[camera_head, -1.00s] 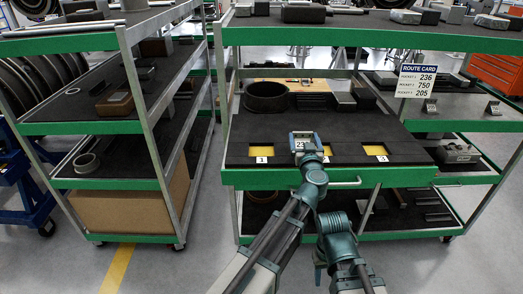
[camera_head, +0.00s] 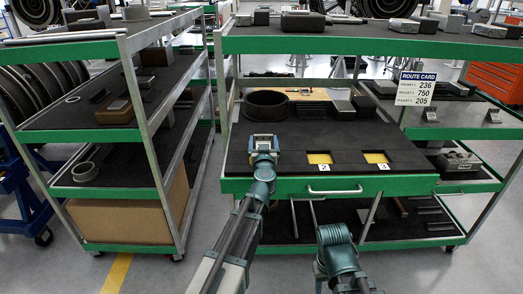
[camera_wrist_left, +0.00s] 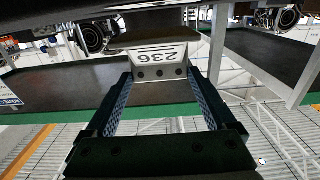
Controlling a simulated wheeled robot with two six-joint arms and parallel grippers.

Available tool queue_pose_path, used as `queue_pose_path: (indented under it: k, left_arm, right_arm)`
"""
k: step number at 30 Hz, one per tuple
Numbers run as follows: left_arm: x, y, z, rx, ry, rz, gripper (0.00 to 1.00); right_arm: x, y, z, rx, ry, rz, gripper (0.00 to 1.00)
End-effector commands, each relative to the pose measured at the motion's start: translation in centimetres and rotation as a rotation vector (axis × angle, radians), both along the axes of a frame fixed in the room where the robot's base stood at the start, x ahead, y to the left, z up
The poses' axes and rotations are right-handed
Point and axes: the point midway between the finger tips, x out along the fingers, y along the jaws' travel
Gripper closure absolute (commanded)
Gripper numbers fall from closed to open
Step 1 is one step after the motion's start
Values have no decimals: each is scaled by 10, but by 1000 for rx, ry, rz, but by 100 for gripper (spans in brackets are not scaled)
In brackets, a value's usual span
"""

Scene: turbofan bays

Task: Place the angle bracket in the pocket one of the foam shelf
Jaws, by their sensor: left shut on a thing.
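My left gripper (camera_head: 264,142) is over the left front part of the foam shelf (camera_head: 290,140). It is shut on the angle bracket, a light metal piece marked 236 that shows between the fingers in the left wrist view (camera_wrist_left: 157,58). In the head view the gripper and arm hide pocket one. Pocket two (camera_head: 319,158) and pocket three (camera_head: 376,157) show yellow floors and look empty. I cannot tell whether the bracket touches the foam. The jaws of my right gripper are not seen; only part of that arm shows at the bottom.
A dark ring (camera_head: 266,104) and several dark blocks stand at the back of the shelf. A route card (camera_head: 415,88) lists 236 for pocket 1. Two similar brackets (camera_head: 493,116) sit on the right shelf. Cart posts flank the shelf; a drawer handle (camera_head: 335,191) is on its front.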

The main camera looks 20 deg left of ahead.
Motion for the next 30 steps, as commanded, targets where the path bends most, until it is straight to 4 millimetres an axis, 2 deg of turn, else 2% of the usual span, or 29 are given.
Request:
queue_pose_path:
  k: [2,3,9,23,24,25,30]
  left_arm:
    - [1,11,-2,0,0,3,78]
    - [1,8,-12,0,0,0,78]
    - [1,7,-37,0,0,0,78]
    - [1,7,-41,0,0,0,78]
    - [1,7,-39,0,0,0,3]
    - [1,7,-39,0,0,0,0]
    - [1,7,-39,0,0,0,0]
  right_arm:
    - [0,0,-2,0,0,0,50]
    - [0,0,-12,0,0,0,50]
    - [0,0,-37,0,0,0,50]
    - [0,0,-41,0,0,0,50]
    - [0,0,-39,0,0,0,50]
    - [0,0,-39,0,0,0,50]
    - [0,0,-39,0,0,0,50]
